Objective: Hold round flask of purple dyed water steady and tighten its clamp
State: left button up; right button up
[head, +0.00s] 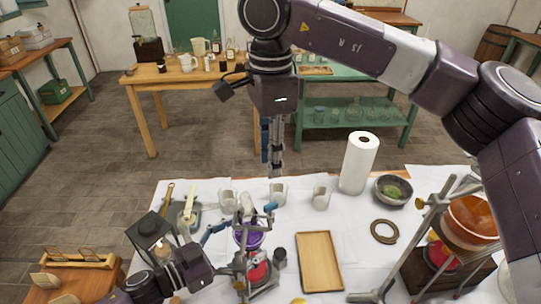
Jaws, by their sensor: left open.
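The round flask of purple water (249,239) sits at the front of the white-covered table, held in a metal stand above a red-topped burner (258,272). Metal clamp parts (246,206) surround its neck; their tightness cannot be made out. My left gripper (228,246) is open, low at the flask's left side. Whether a finger touches the glass is unclear. My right gripper (272,145) points down, high above the table and behind the flask in the picture, apart from it. Its fingers are seen edge-on and its opening is unclear.
A wooden tray (320,262) lies right of the flask. Several beakers, a paper roll (359,163) and a bowl (393,190) stand behind. A lantern (150,235) is at left. A stand with an orange flask (470,220) is at right.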

pick_arm(q)
jog(key=v, duration=1.2)
jog(key=shift+s, duration=0.15)
